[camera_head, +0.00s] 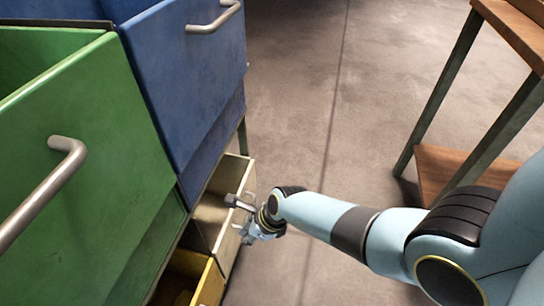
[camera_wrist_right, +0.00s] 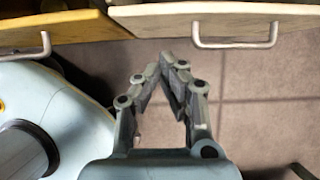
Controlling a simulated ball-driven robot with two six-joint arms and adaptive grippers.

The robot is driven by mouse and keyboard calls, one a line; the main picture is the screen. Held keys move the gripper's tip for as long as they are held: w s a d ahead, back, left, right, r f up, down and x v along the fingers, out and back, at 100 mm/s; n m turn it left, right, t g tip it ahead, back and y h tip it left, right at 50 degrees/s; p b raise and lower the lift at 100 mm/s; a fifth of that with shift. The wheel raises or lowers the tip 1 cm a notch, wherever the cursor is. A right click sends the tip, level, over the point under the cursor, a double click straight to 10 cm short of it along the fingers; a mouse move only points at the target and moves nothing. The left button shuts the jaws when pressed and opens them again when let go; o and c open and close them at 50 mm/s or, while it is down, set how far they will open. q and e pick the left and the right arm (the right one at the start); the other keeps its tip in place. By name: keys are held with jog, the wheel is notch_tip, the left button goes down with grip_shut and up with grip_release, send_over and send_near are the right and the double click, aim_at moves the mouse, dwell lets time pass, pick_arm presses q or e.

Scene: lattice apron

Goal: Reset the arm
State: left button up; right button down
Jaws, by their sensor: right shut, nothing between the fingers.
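My right arm comes in from the right in the head view. My right gripper (camera_head: 252,226) is low beside the front of an open pale drawer (camera_head: 232,236). In the right wrist view the two fingers of my right gripper (camera_wrist_right: 167,62) meet at their tips with nothing between them. The fingertips show just below a drawer front (camera_wrist_right: 160,20) in that picture; whether they touch it I cannot tell. My left gripper is not in view.
A green bin (camera_head: 110,150) and a blue bin (camera_head: 180,75), both with bar handles, stand at the left. A yellow drawer (camera_head: 210,284) is open below. A wooden shelf unit (camera_head: 520,35) stands at the right. The floor (camera_head: 300,90) between is bare.

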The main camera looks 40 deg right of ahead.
jog(key=s+d, duration=0.3)
jog(key=s, duration=0.1)
jog(key=shift+s+d, duration=0.4)
jog(key=shift+s, duration=0.1)
jog(key=s+d+f+n+g+h, duration=0.1)
jog(key=s+d+f+n, duration=0.2)
jog(key=s+n, duration=0.6)
jog(key=s+d+f+n+g+h+p, duration=0.1)
jog(key=s+d+f+n+h, duration=0.1)
jog(key=s+n, duration=0.8)
jog(key=s+d+f+n+g+h, duration=0.1)
jog(key=s+d+f+n, duration=0.3)
jog(key=s+n, duration=0.5)
jog(key=s, duration=0.7)
jog(key=shift+s+f+n+g+p, duration=0.25)
jog(key=shift+s+n+g+p, duration=0.05)
jog(key=shift+s+g+p, duration=0.1)
